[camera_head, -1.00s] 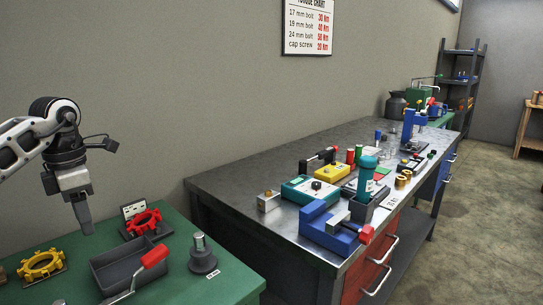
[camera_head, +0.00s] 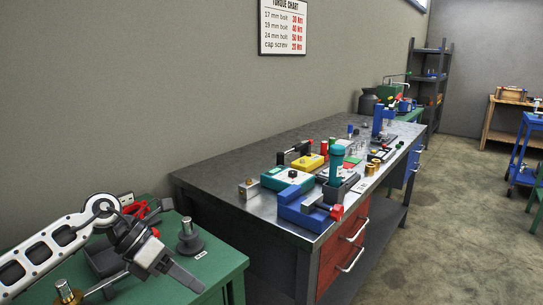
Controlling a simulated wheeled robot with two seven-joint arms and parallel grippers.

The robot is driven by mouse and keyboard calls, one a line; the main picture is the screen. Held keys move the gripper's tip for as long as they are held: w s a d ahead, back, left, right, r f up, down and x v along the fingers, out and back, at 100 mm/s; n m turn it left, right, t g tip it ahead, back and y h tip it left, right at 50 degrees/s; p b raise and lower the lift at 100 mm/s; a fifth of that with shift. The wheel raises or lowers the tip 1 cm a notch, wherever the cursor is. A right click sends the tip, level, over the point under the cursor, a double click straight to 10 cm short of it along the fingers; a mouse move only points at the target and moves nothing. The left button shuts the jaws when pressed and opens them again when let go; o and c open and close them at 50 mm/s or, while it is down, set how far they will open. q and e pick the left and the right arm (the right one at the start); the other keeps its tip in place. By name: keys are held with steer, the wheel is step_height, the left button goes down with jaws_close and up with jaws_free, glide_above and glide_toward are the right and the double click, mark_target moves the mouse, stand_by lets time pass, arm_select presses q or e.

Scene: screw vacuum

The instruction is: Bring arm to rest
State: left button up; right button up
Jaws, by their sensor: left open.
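My left gripper (camera_head: 182,276) hangs above the green table at the lower left, its fingers pointing down and to the right. It looks empty, though its fingers overlap from this angle. My white left arm comes in from the left edge and covers much of the green table (camera_head: 226,262). My right gripper is out of view.
A dark tray (camera_head: 101,258), a red ring part (camera_head: 134,209) and a grey post on a base (camera_head: 190,240) stand on the green table, partly hidden by my arm. The workbench (camera_head: 232,178) holds a blue vise (camera_head: 305,209). Open floor (camera_head: 440,235) lies right.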

arm_select(q)
steer(key=s+d+r+n+t+h, duration=0.1)
steer(key=s+d+n+t+h, duration=0.3)
steer(key=d+n, duration=0.3)
steer(key=s+d+r+n+t+h, duration=0.1)
steer(key=s+d+n+t+h, duration=0.1)
steer(key=d+n+t+h, duration=0.35)
steer(key=s+a+f+n+y, duration=0.3)
steer(key=s+f+n+y, duration=0.1)
steer(key=n, duration=0.6)
steer(key=s+a+f+n+t+y, duration=0.1)
steer(key=s+a+f+n+y, duration=0.3)
steer(key=f+n, duration=0.5)
steer(key=s+a+f+n+y, duration=0.3)
steer(key=s+f+n+y, duration=0.2)
steer(key=n, duration=0.6)
step_height(320, 180, down, 2)
steer(key=shift+s+a+f+n+y, duration=0.15)
steer(key=shift+s+f+n+y, duration=0.15)
steer(key=shift+y, duration=0.75)
steer(key=shift+r, duration=0.1)
